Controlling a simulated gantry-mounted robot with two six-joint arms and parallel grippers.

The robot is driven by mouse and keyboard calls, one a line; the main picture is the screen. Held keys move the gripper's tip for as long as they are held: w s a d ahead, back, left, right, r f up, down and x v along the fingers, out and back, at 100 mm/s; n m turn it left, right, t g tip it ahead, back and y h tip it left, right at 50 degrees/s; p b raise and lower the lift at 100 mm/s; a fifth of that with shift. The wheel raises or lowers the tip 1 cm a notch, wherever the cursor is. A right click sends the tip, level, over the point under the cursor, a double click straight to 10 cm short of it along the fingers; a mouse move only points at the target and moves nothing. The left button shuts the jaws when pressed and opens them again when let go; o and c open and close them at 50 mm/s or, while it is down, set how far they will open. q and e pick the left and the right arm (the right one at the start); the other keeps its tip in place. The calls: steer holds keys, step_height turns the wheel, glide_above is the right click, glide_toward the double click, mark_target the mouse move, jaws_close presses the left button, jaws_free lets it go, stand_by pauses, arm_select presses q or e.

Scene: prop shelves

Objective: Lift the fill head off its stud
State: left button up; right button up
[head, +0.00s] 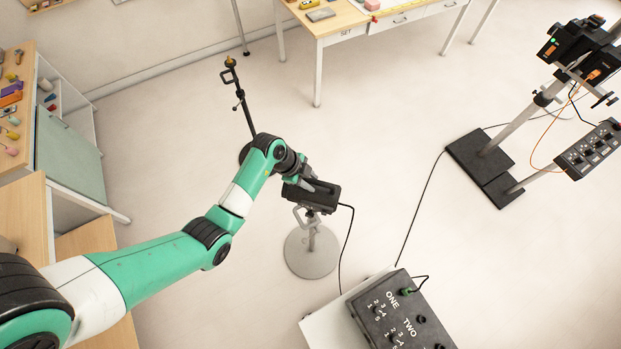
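The fill head (318,199) is a dark, box-shaped lamp on a short stand with a round grey base (311,262). A metal bracket hangs under the head, and a black cable runs down from its right side. My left gripper (307,184) is at the left and top of the head, with its light fingers over the housing. It looks to be touching or very close to the head. I cannot tell whether the fingers are closed on it. The stud is hidden under the head. My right gripper is out of view.
A dimmer box (399,318) marked ONE and TWO sits on a white surface at the bottom. A slim black stand (244,108) is behind my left arm. A lamp stand with a dark base (480,165) is at right. Open floor lies between them.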

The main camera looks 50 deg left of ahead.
arm_select(q)
jaws_close()
stand_by(1.0)
steer(key=shift+c, duration=1.4)
jaws_free()
jaws_close()
steer(key=shift+r, duration=0.15)
